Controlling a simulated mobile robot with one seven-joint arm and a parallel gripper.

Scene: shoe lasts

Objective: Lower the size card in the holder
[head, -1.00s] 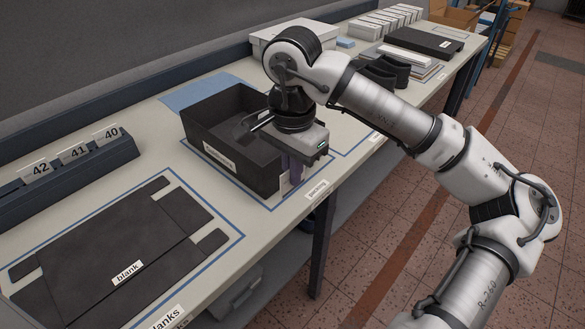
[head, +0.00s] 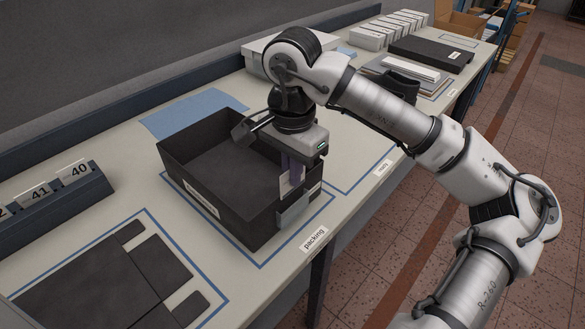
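A white size card (head: 284,187) hangs upright from my gripper (head: 293,178), at the near right end of the dark open box (head: 190,180). My gripper points down, and its fingers seem closed on the card's upper part; the fingertips are partly hidden. A grey holder (head: 293,213) is on the box's end wall, just below the card. I cannot tell whether the card's lower edge is inside the holder or above it. Any print on the card is not readable.
The box stands in the outlined packing area (head: 263,262). A rack of numbered cards (head: 60,192) and dark blanks (head: 100,285) lie to the left. A blue sheet (head: 190,115) lies behind the box. Dark shoe shapes (head: 400,88) and a flat dark box (head: 432,52) are farther right.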

